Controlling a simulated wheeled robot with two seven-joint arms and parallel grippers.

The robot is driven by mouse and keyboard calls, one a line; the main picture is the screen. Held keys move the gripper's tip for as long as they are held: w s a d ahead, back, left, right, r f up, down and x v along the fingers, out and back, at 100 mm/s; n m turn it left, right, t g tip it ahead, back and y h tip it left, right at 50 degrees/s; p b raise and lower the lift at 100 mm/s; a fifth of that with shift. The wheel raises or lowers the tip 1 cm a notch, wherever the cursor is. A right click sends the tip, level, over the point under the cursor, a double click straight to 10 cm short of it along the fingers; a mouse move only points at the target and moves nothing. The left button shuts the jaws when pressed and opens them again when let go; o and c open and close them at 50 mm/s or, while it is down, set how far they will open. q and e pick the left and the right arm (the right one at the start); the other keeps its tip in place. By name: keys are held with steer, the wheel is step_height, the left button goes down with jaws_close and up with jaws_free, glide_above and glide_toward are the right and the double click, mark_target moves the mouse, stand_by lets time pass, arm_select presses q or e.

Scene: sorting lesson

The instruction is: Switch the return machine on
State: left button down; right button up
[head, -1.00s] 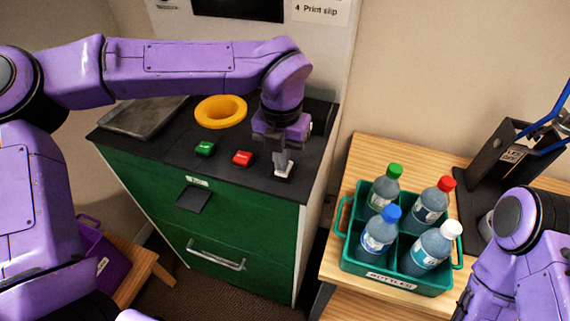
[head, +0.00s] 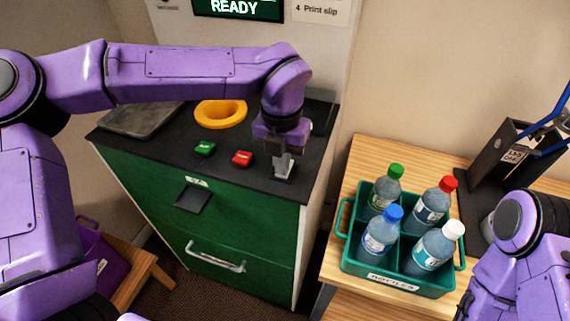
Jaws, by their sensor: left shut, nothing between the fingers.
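The return machine (head: 250,215) is a green cabinet with a black top. A green button (head: 205,149) and a red button (head: 242,158) sit on the top near the front edge. My left gripper (head: 283,174) is shut and empty, pointing down at the top's front right corner, right of the red button. It hides most of what lies under its fingertips, so I cannot tell whether it touches the switch there. My right arm shows at the lower right, but its gripper is out of view.
A yellow ring (head: 221,114) and a grey metal plate (head: 139,119) are on the machine top. A green crate (head: 395,282) with several capped bottles stands on the wooden table (head: 340,262) at right. A dark holder (head: 502,160) stands behind it. A purple bin (head: 100,262) is at lower left.

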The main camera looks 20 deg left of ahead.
arm_select(q)
steer(key=shift+w+r+p, duration=0.1)
steer(key=shift+r+p, duration=0.45)
steer(key=shift+p, duration=0.1)
step_height(320, 180, up, 6)
steer(key=p, duration=0.5)
steer(key=shift+f, duration=0.15)
